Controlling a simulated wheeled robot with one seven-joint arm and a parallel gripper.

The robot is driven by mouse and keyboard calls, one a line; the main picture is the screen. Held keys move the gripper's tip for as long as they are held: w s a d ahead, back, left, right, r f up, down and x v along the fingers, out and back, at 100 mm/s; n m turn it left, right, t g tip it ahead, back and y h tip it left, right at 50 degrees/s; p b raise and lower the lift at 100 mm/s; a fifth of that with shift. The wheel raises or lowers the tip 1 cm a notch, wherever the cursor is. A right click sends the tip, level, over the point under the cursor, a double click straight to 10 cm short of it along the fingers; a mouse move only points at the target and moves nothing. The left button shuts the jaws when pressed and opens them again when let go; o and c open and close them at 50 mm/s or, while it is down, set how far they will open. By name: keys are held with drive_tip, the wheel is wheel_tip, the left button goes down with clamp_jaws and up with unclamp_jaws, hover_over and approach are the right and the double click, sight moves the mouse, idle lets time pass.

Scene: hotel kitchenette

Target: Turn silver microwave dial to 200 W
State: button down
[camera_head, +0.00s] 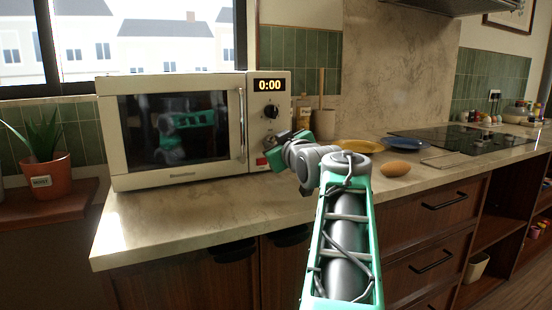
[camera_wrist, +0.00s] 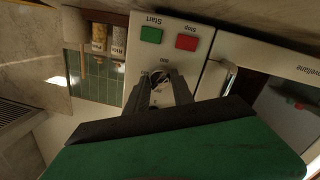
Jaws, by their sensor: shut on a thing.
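The cream microwave (camera_head: 186,82) stands on the counter, door closed, with its display (camera_head: 269,86) at 0:00. A black dial (camera_head: 272,111) sits below the display. My gripper (camera_head: 274,143) is at the panel's lower part, under the black dial, and covers what is there. In the wrist view, which is upside down, my gripper (camera_wrist: 165,88) is shut around the silver dial (camera_wrist: 160,84), above the green Start button (camera_wrist: 151,35) and red Stop button (camera_wrist: 187,43). The dial is mostly hidden between the fingers. I cannot read its setting.
Right of the microwave are a bottle (camera_head: 304,109), a utensil holder (camera_head: 323,124), a yellow plate (camera_head: 358,146), a blue plate (camera_head: 407,143) and a brown egg-shaped object (camera_head: 396,169). A potted plant (camera_head: 48,175) stands left. The front counter is clear.

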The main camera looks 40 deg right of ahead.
drive_tip(key=n+b, duration=0.2)
drive_tip(key=b, duration=0.1)
drive_tip(key=n+b, duration=0.1)
drive_tip(key=n, duration=0.1)
drive_tip(key=shift+f, duration=0.25)
drive_tip(key=shift+r+n+b, duration=0.1)
drive_tip(key=shift+n+b, duration=1)
drive_tip(key=c, duration=1.1)
unclamp_jaws()
